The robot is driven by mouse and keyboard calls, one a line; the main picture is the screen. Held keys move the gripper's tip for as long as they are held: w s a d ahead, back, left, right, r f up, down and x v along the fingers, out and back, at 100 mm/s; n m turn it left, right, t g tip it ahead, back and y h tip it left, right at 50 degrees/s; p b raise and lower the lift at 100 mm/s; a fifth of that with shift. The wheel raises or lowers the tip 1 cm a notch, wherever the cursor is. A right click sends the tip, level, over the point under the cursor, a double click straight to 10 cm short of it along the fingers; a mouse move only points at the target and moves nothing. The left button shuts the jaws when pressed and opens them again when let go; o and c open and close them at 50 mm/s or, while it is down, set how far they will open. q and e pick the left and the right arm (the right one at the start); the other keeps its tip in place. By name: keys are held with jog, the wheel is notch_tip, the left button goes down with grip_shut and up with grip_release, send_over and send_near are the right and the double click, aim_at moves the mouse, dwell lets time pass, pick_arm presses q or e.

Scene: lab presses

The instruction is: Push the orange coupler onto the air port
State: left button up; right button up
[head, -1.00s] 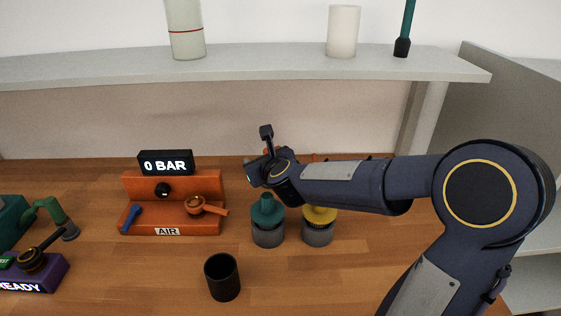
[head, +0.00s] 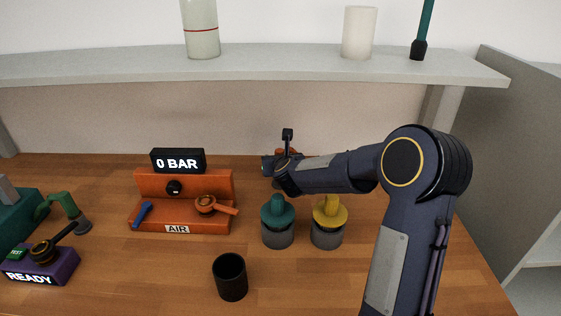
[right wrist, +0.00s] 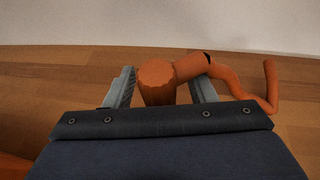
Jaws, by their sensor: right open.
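The orange coupler (right wrist: 157,82) with its bent orange hose (right wrist: 225,77) lies on the table near the back wall. In the right wrist view it is between the two grey fingers of my right gripper (right wrist: 162,90), which is open, with gaps to the fingers. In the head view my right wrist (head: 285,175) hides most of the coupler; a little orange shows behind it. The black air port (head: 174,188) is on the upright face of the orange AIR station (head: 148,182), to the left of my right gripper. My left gripper is not in view.
The station has a 0 BAR display (head: 178,160), an orange lever (head: 206,204) and a blue lever (head: 142,214). A teal-topped jar (head: 278,236), a yellow-topped jar (head: 327,237) and a black cup (head: 231,279) stand in front. A shelf (head: 280,65) overhangs the back.

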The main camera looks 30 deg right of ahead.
grip_shut()
jog(key=shift+r, duration=0.1)
